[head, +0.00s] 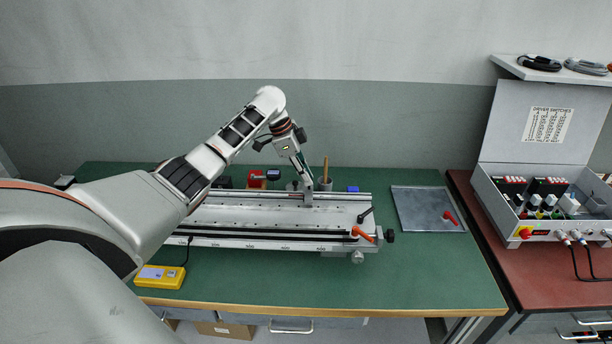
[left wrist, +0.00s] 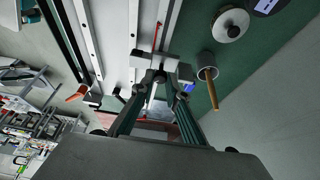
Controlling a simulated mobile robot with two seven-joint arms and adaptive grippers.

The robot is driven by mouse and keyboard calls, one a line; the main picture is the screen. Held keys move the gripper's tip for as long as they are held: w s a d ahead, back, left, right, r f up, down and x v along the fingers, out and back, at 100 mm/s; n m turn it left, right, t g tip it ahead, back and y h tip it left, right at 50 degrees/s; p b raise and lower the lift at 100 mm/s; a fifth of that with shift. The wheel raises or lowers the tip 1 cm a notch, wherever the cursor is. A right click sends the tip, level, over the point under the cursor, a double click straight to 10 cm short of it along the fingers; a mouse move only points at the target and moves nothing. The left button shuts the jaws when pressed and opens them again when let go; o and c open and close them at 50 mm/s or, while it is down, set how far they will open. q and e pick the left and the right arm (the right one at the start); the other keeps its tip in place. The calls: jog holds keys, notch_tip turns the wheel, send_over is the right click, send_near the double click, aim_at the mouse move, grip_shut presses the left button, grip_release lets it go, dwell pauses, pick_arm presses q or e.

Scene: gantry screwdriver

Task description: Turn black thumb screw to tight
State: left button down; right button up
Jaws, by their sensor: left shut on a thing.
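A long metal rail bench (head: 260,212) with a scale along its front lies on the green table. A grey metal block (head: 308,194) stands at its back edge. My left gripper (head: 306,184) reaches down to this block. In the left wrist view its two fingertips (left wrist: 169,84) are at the near side of the block (left wrist: 160,64), shut on a small part there. The fingers hide that part, so I cannot tell whether it is a black thumb screw. A black knob (head: 390,236) shows at the bench's right end, apart from the gripper. My right gripper is out of view.
An orange-handled lever (head: 362,234) and a black lever (head: 365,214) are at the bench's right end. A grey cup (head: 325,184) with a wooden handle stands close behind the gripper. A metal tray (head: 425,209) lies to the right. The table's front right is clear.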

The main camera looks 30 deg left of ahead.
pick_arm(q)
jog(key=c, duration=2)
grip_release()
jog(key=shift+o, duration=0.2)
jog(key=v, duration=0.8)
